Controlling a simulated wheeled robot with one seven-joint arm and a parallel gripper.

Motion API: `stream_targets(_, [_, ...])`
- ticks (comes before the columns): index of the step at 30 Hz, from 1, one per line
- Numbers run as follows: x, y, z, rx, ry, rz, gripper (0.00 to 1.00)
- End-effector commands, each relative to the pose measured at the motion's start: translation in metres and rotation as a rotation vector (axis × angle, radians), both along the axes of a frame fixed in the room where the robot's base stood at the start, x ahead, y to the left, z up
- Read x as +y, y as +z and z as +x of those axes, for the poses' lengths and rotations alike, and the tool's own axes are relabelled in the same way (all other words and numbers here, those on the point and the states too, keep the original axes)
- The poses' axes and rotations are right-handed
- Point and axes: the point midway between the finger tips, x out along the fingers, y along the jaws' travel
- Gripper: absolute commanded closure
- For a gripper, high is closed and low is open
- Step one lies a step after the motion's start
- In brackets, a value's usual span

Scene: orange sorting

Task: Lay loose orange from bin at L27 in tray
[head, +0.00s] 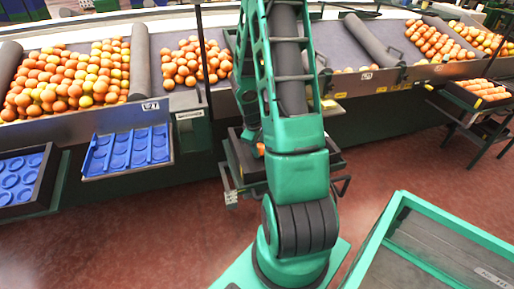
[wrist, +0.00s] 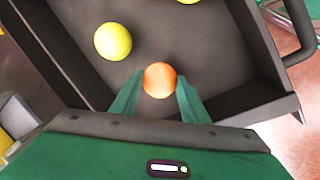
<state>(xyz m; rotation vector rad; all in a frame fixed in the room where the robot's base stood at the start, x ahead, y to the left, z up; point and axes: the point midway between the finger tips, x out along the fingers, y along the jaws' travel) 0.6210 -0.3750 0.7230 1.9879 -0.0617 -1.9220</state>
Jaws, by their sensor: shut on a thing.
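In the wrist view my gripper (wrist: 159,84) is shut on an orange (wrist: 159,80), one green finger on each side. The dark bin (wrist: 70,45) lies below it; I cannot tell whether the orange touches its floor. A yellow-green fruit (wrist: 113,41) lies apart in the bin, and another is cut off at the top edge. In the head view my arm hides much of the bin (head: 238,160); a bit of orange (head: 260,149) shows beside the arm. An empty blue tray (head: 128,152) with round hollows sits on the sorting line's front, left of the bin.
Orange heaps (head: 75,75) fill sloped lanes behind, split by grey dividers (head: 139,60). A crate with blue hollows (head: 22,180) stands far left. A green-framed cart (head: 430,225) stands front right. Red floor (head: 130,225) is clear at front left.

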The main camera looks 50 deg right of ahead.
Motion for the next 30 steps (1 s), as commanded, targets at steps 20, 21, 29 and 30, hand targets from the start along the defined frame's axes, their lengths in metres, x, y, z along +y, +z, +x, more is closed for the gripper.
stream_targets(20, [0.0001, -0.0017, 0.0001, 0.0, 0.0, 0.0, 0.82])
stream_targets(21, [0.0002, -0.0022, 0.0001, 0.0, 0.0, 0.0, 0.82])
stream_targets(29, [0.0, -0.0055, 0.0002, 0.0, 0.0, 0.0, 0.82])
stream_targets(30, [0.0001, -0.006, 0.0003, 0.0, 0.0, 0.0, 0.82])
